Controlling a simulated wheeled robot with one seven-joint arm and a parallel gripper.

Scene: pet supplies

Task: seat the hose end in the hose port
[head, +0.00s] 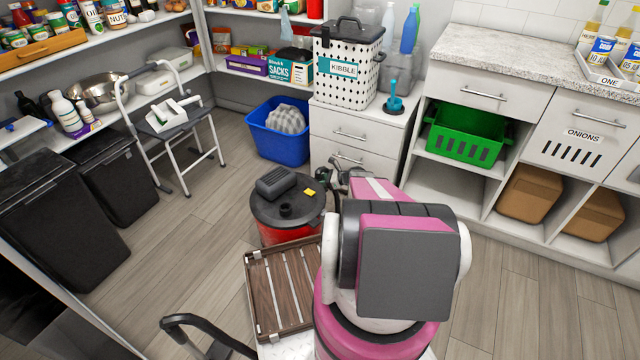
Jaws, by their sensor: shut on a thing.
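A red canister vacuum (276,236) with a black lid stands on the floor in the head view. The hose port (287,211) is a round dark opening on the front part of the lid. My gripper (333,173) shows only in part beyond my pink and white arm, to the right of the lid and above the port in the picture. It is shut on the hose end, a dark piece (337,194) by the lid's right edge, apart from the port. My arm hides most of the grip and the hose.
A step stool (183,121) and black bins (60,215) are at left. Floor left of the vacuum is clear.

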